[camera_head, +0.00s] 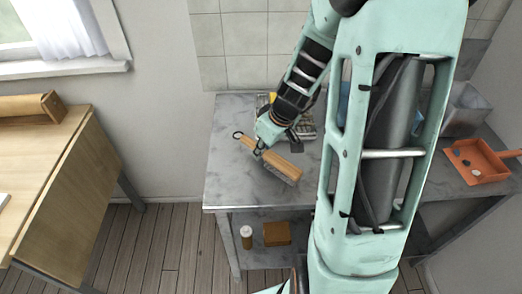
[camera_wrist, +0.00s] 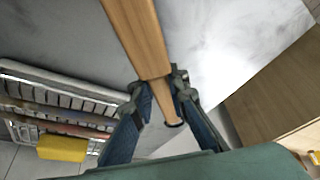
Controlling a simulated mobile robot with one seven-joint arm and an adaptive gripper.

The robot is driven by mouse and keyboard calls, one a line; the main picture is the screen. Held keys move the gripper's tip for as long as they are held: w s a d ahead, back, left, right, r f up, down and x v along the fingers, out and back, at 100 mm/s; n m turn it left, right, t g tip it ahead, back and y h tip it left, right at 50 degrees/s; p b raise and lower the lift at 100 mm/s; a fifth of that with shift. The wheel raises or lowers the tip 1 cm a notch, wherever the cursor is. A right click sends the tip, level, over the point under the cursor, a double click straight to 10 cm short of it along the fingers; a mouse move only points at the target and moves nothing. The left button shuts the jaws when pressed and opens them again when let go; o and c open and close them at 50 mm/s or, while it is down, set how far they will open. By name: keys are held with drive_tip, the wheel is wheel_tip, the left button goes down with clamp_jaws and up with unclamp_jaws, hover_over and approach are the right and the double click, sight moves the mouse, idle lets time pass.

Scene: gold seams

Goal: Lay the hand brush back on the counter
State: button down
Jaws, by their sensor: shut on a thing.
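The hand brush (camera_head: 281,166) has a wooden body, dark bristles beneath and a narrow handle ending in a loop. My gripper (camera_head: 261,148) is shut on its handle, over the left part of the grey marbled counter (camera_head: 229,170). In the wrist view, the brush's wooden body (camera_wrist: 137,38) runs to the top edge and my gripper's fingers (camera_wrist: 160,98) close on the narrow handle. The bristles are near the counter surface; I cannot tell whether they touch it.
A wire rack (camera_wrist: 60,85) with a yellow sponge (camera_wrist: 62,148) stands behind my gripper. An orange dustpan (camera_head: 478,161) and a grey metal container (camera_head: 466,108) are at the right. A wooden table (camera_head: 60,165) stands left, across a gap. The counter's front left is clear.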

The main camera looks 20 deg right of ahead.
drive_tip(key=shift+f, duration=0.15)
drive_tip(key=c, duration=1.9)
unclamp_jaws()
drive_tip(key=shift+r, duration=0.55)
drive_tip(key=p+v, duration=0.1)
drive_tip(key=v, duration=1)
drive_tip(key=shift+s, duration=0.25)
